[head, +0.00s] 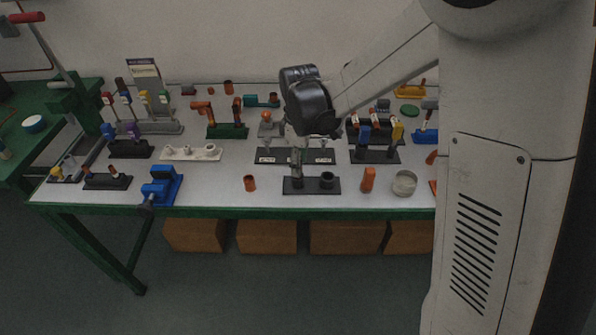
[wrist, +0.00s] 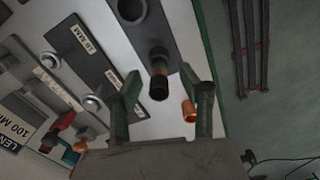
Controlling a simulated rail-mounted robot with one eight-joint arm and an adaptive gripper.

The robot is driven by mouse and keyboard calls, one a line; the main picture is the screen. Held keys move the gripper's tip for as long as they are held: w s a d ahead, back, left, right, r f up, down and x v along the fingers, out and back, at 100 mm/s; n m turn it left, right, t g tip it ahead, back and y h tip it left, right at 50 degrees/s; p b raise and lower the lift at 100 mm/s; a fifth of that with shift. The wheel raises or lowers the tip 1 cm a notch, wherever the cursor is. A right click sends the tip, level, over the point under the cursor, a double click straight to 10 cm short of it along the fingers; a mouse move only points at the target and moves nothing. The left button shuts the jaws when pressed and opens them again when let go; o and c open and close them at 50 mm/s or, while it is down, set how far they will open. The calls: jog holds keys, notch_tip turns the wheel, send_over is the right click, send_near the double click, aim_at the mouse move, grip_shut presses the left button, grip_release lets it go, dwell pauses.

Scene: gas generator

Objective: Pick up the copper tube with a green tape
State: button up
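A dark tube (wrist: 158,75) stands upright in one socket of a black two-hole holder (wrist: 168,32). It has a coppery band and dark, possibly green, wrapping, though the dim light makes the tape hard to tell. The holder's other socket is empty. In the head view the holder (head: 312,190) lies near the table's front edge, under my gripper (head: 297,158). In the wrist view my gripper (wrist: 168,86) is open, with its fingers apart on either side of the tube's end. I cannot tell whether either finger touches it.
A short copper piece (head: 250,183) stands on the table left of the holder and also shows in the wrist view (wrist: 188,110). An orange block (head: 368,180) and a round tin (head: 404,183) stand to the right. Labelled black plates (head: 267,156) lie behind.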

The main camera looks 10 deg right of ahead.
jog(key=shift+w+f, duration=0.1)
jog(key=shift+f, duration=1.65)
grip_shut()
jog(key=shift+r, duration=0.15)
